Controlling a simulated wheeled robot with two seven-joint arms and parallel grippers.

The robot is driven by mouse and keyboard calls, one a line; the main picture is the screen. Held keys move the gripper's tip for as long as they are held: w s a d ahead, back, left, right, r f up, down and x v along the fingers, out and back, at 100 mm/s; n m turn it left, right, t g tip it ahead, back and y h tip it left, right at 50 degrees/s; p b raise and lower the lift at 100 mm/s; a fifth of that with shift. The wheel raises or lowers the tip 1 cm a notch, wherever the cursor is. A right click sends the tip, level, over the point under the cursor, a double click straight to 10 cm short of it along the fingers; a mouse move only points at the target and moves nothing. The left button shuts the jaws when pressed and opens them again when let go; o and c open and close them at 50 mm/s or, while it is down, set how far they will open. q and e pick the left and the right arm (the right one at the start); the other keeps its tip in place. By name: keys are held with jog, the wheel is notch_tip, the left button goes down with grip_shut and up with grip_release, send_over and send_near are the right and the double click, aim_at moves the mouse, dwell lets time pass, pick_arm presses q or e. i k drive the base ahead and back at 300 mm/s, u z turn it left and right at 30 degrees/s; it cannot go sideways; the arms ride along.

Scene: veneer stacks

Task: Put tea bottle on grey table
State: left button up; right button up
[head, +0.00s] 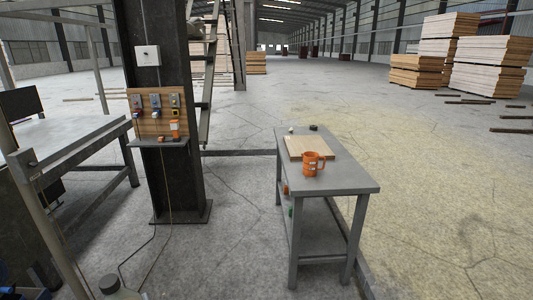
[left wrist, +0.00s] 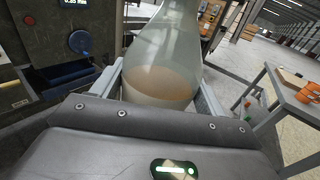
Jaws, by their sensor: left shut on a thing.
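The tea bottle (left wrist: 165,55) is a clear, wide-bodied bottle with pale brown liquid low inside. My left gripper (left wrist: 160,88) is shut on it, with a finger on each side of its body. In the head view, the bottle's dark cap and clear shoulder (head: 112,286) show at the bottom left edge; the rest is cut off. The grey table (head: 350,178) stands right of centre, apart from the bottle. It also shows at the right of the left wrist view (left wrist: 302,104). My right gripper is not in view.
The near and right top is bare. A dark column (head: 170,185) and workbench (head: 65,140) stand left.

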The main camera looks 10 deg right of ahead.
aim_at(340, 182)
jog(key=i, duration=1.8)
jog(key=z, duration=2.7)
